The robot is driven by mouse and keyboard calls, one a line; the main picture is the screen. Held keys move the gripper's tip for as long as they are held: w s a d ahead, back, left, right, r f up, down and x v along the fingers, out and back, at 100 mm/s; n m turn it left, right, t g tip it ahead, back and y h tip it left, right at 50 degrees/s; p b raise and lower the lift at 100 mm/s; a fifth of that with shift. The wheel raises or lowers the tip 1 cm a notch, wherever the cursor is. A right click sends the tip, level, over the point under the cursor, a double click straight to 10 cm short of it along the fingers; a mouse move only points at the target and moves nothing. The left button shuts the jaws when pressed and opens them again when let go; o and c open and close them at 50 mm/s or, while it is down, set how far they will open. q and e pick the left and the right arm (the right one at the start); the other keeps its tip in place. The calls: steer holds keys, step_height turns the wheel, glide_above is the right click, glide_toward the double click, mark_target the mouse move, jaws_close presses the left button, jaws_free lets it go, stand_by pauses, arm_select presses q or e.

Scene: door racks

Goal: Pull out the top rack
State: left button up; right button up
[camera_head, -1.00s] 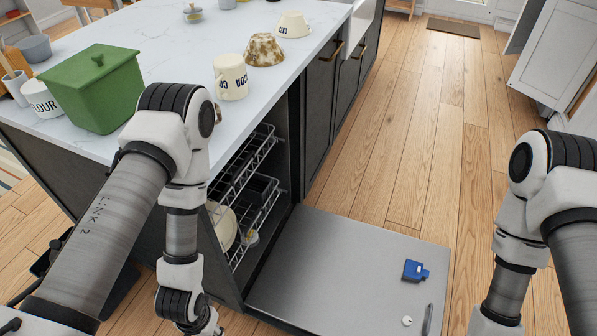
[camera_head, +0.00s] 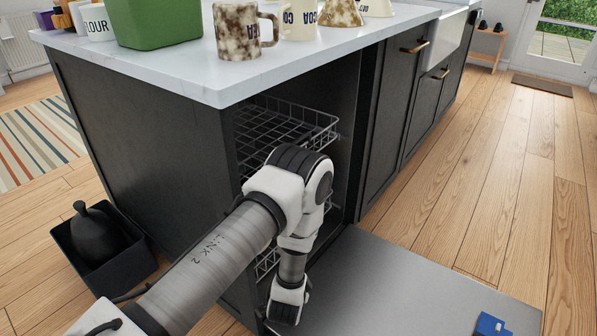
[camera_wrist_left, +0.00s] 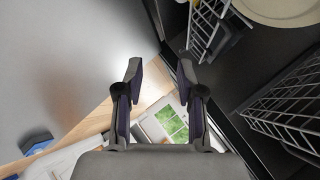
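The top rack (camera_head: 285,130) is a wire basket inside the open dishwasher under the counter. It looks empty from here, and its front rail shows near the cabinet opening. The lower rack (camera_head: 265,262) shows only in part behind my left arm. In the left wrist view, wire racks (camera_wrist_left: 292,108) and a cream plate (camera_wrist_left: 283,8) lie at the right and top; I cannot tell which rack is which. My left gripper (camera_wrist_left: 160,70) is open and empty beside the opening, with its fingers apart and touching no rack. Its fingertips are not visible in the head view. My right gripper is out of view.
The lowered dishwasher door (camera_head: 400,290) lies below the racks, with a blue object (camera_head: 490,325) on it. Mugs, including a brown-speckled one (camera_head: 237,30), and a green container (camera_head: 155,22) stand on the counter. A dark bin (camera_head: 100,255) is on the floor at left.

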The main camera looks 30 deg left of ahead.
arm_select(q)
steer(key=w+a+r+m+t+y, duration=0.35)
steer(key=w+r, duration=0.45)
steer(key=w, duration=0.3)
steer(key=y, duration=1.4)
glide_toward(296, 141)
steer(key=x, duration=0.3)
steer(key=shift+n+h, duration=0.25)
steer(key=shift+h, duration=0.1)
steer(key=b+x, duration=0.2)
steer(key=x, duration=0.4)
steer(key=shift+w+a, duration=0.25)
steer(key=shift+a, duration=0.1)
steer(key=shift+w+a+r, duration=0.15)
jaws_close()
